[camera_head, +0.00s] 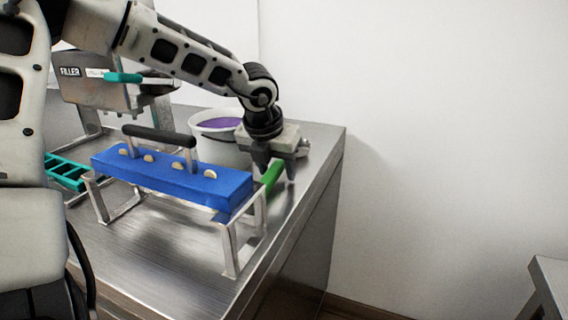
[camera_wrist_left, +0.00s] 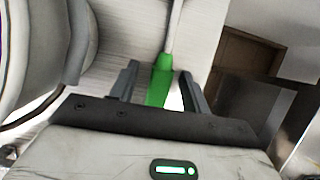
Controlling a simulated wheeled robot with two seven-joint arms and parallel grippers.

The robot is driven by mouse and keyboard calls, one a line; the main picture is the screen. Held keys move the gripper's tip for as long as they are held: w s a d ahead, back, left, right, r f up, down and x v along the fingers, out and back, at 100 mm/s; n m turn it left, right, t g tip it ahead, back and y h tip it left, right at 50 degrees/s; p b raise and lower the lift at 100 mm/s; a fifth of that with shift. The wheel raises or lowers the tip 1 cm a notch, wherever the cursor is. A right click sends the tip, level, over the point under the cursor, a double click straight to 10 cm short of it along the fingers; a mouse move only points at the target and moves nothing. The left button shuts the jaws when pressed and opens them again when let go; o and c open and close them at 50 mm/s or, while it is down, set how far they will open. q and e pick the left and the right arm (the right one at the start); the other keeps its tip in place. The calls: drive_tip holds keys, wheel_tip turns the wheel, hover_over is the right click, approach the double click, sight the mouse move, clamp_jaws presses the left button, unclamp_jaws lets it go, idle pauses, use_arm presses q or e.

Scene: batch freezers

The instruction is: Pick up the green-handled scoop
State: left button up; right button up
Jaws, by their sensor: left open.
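The green-handled scoop (camera_head: 271,177) lies near the right edge of the steel table, partly hidden behind the blue block's stand in the head view. Its green handle (camera_wrist_left: 160,82) shows in the left wrist view between my finger tips, with a thin pale shaft running up and away. My left gripper (camera_head: 276,176) points down over the handle. Its fingers stand apart on either side of the handle, which looks free between them; contact cannot be told. My right gripper is not in view.
A blue block (camera_head: 175,181) with a black handle sits on a metal stand (camera_head: 232,250) just in front. A white tub (camera_head: 217,150) with purple contents stands beside my left gripper. A teal rack (camera_head: 66,172) and a filler machine (camera_head: 95,85) are at left. The table's right edge is close.

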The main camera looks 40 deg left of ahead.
use_arm(q)
clamp_jaws()
drive_tip(key=shift+r, duration=0.15)
